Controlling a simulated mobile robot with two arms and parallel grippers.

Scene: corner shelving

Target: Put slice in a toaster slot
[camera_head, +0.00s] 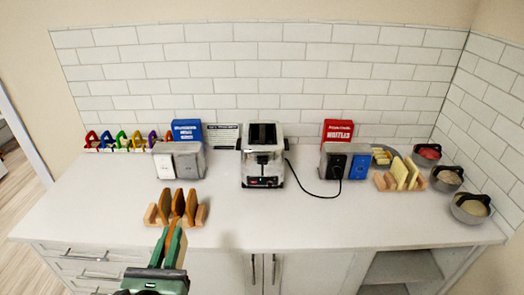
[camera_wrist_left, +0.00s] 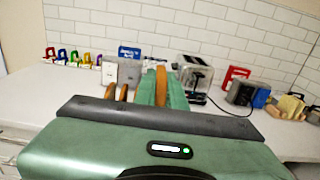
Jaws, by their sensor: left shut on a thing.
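My left gripper (camera_head: 172,240) is shut on a brown bread slice, in front of the wooden rack in the head view. The held slice (camera_wrist_left: 161,84) shows as a brown strip between the green fingers in the left wrist view; most of it is hidden. Brown slices (camera_head: 178,202) stand upright in the wooden rack (camera_head: 201,215). The silver toaster (camera_head: 262,160) stands behind and to the right of the rack, its dark slots on top. It also shows in the left wrist view (camera_wrist_left: 197,75), right of the fingers. My right gripper is not in view.
Metal boxes (camera_head: 188,161) (camera_head: 334,162) stand on both sides of the toaster. A black cord (camera_head: 310,192) runs from the toaster to the right box. A rack with pale slices (camera_head: 404,174) and several bowls (camera_head: 470,207) stand at the right. The front middle counter (camera_head: 290,225) is clear.

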